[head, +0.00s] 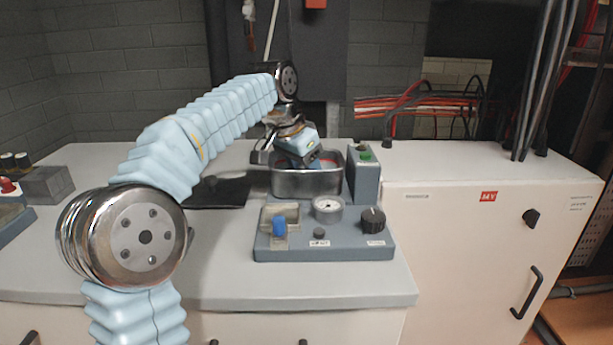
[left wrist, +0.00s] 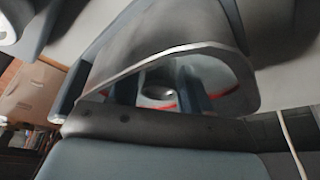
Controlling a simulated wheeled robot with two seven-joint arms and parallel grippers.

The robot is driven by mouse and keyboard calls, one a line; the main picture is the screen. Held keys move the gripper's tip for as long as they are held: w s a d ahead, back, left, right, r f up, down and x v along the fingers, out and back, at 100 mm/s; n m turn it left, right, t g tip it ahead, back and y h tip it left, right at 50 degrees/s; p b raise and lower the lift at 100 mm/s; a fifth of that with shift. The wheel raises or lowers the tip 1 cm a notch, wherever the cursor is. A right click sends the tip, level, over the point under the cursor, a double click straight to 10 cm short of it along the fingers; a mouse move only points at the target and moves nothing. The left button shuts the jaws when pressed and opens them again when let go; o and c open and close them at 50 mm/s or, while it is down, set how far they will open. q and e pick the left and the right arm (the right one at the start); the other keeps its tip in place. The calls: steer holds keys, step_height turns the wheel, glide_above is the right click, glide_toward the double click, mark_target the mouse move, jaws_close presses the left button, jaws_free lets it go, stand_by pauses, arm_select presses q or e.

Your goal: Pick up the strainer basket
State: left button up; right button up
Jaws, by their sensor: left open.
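A metal tub (head: 306,185) stands at the back of the worktop. My left gripper (head: 303,160) points down into its opening. In the left wrist view the tub's metal rim (left wrist: 180,50) curves around the fingers. My left gripper (left wrist: 158,88) is open there, its two fingers apart. Between and beyond them lies a round grey part with a red edge (left wrist: 218,90) and a dark centre. It may be the strainer basket, but I cannot tell for certain. In the head view my gripper hides most of the tub's inside, where only a little red shows. My right gripper is not in view.
A grey box with a green button (head: 364,175) stands close to the tub's right side. A control panel with a gauge and knob (head: 325,245) lies in front. A black flat mat (head: 218,192) is to the left. A white cabinet (head: 470,250) stands at the right.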

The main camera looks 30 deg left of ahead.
arm_select(q)
steer(key=shift+c, duration=0.2)
steer(key=c, duration=0.8)
steer(key=shift+o, duration=0.2)
steer(key=shift+r, duration=0.15)
